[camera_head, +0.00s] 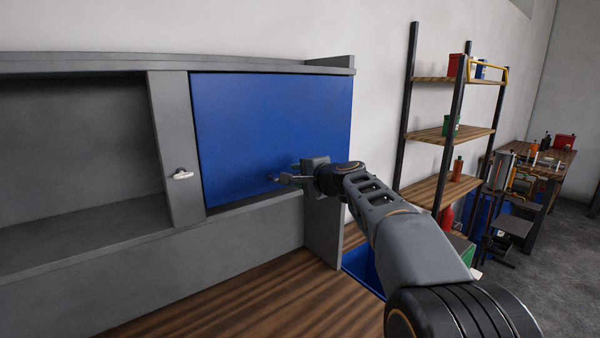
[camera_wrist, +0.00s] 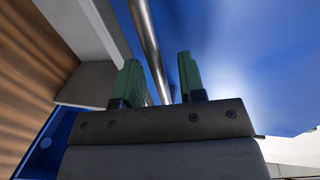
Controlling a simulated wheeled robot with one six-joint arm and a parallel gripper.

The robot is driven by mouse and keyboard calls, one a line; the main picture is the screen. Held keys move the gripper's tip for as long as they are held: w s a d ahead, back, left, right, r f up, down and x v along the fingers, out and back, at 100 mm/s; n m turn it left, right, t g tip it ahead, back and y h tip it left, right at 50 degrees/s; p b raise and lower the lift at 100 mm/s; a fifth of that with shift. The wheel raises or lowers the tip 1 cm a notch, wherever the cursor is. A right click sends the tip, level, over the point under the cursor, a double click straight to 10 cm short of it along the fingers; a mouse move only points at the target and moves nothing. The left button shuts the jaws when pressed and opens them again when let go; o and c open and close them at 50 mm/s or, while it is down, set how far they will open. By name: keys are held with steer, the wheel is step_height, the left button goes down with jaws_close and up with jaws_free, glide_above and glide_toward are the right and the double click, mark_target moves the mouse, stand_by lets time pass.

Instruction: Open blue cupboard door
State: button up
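The blue cupboard door (camera_head: 250,125) is a flat panel in the grey cabinet, and it looks closed. My gripper (camera_head: 279,178) is at the lower right part of the door, close to its face. In the wrist view the gripper's green fingers (camera_wrist: 160,78) are apart, with a metal bar handle (camera_wrist: 146,35) running between them. The bar does not look clamped; a gap shows on the right finger's side. The blue door (camera_wrist: 235,60) fills the background there. In the head view the handle is mostly hidden or too small to make out.
A small light knob (camera_head: 181,174) sits on the grey upright left of the door. The cabinet's open compartment (camera_head: 75,150) is empty. A wooden worktop (camera_head: 235,300) lies below. A shelf rack (camera_head: 440,135) with cans and bottles stands right, with a cluttered bench (camera_head: 545,165) behind.

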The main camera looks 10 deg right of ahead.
steer(key=shift+w+a, duration=0.1)
steer(key=shift+w, duration=0.15)
steer(key=shift+c, duration=0.2)
jaws_close()
stand_by(0.3)
